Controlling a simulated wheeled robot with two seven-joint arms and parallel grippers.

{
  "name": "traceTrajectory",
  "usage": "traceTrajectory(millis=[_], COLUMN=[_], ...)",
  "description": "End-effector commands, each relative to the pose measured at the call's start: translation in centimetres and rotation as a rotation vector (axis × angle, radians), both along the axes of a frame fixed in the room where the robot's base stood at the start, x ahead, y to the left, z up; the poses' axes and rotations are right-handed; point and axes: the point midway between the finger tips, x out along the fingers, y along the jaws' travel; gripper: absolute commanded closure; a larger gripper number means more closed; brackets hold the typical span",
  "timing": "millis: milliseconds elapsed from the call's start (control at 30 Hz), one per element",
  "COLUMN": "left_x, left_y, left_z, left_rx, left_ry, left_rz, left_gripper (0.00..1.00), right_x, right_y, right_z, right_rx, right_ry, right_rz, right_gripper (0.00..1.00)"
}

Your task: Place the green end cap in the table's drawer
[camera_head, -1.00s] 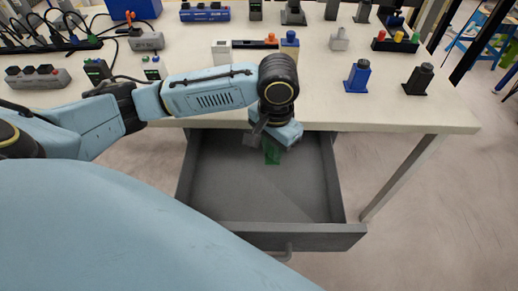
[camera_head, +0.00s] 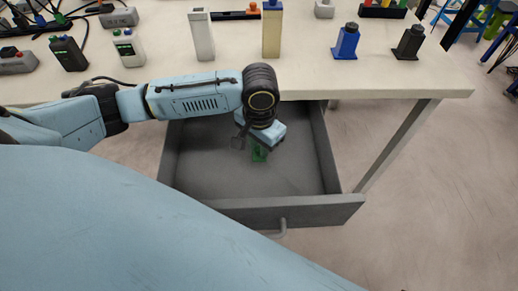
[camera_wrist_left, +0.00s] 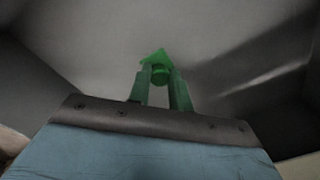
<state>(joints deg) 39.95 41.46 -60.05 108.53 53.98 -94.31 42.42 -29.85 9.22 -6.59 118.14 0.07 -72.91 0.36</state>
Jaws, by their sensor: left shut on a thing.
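The green end cap (camera_wrist_left: 158,68) sits between the two fingertips of my left gripper (camera_wrist_left: 160,86) in the left wrist view, and the fingers are shut on it. The drawer's grey floor lies under the cap. I cannot tell whether the cap touches the floor. My right gripper is not in view.
The drawer's side walls and front panel with its handle (camera_head: 282,228) stand around my left gripper. On the table top are a blue part (camera_head: 346,42), a black part (camera_head: 410,42), two tall blocks and several devices with cables. The drawer floor is otherwise bare.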

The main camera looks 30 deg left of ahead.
Motion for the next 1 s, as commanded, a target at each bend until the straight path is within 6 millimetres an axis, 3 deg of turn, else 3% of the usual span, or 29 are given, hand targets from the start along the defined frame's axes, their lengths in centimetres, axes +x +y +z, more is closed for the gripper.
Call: traceTrajectory(millis=[200, 567, 600, 733, 1000], left_x=[-0.03, -0.04, -0.03, -0.03, 0.00], left_y=[-0.02, -0.04, -0.05, -0.03, -0.01], left_z=[-0.87, -1.06, -1.08, -1.09, -1.06], left_rx=[0.000, -0.001, -0.001, -0.001, 0.000], left_ry=[0.000, 0.001, 0.000, 0.000, 0.000], left_rz=[-0.001, 0.000, -0.001, -0.001, 0.000], left_gripper=[1.00, 1.00, 0.76, 0.59, 0.58], right_x=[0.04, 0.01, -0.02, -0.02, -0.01], right_y=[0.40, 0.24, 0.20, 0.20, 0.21], right_z=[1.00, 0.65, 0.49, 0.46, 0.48], right_rx=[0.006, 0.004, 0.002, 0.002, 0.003], right_ry=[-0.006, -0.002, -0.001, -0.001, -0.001], right_rz=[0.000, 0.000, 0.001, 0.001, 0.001], right_gripper=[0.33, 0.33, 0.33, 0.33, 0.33])
